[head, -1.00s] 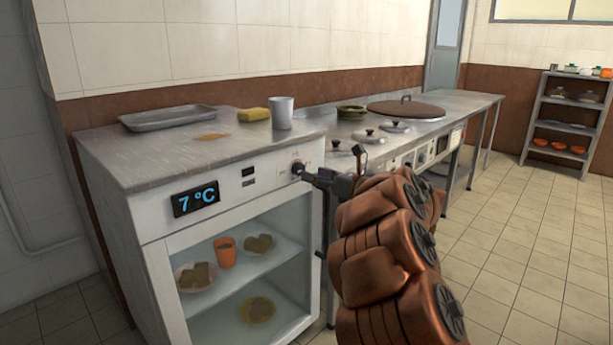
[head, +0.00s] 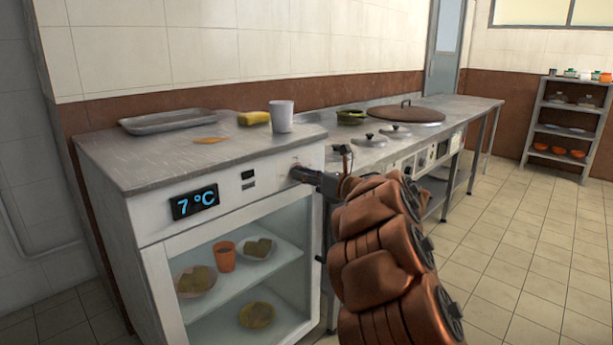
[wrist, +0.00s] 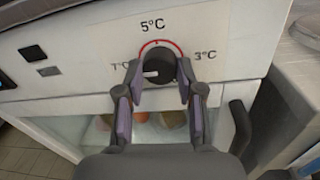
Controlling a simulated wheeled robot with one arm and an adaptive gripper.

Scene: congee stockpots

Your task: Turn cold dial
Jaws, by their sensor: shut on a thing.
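The cold dial (wrist: 158,66) is a dark round knob on the white front panel of the glass-door fridge (head: 150,228). A red arc and the marks 7°C, 5°C and 3°C surround it. The dial's light pointer faces left, toward 7°C. My gripper (wrist: 159,82) is shut on the dial, with one finger on each side. The blue display (head: 195,202) reads 7 °C.
On the fridge top are a metal tray (head: 167,121), a yellow sponge (head: 254,118) and a grey cup (head: 282,117). A counter with lids (head: 396,131) continues to the right. A door handle (wrist: 241,125) is below right of the dial. The floor at right is clear.

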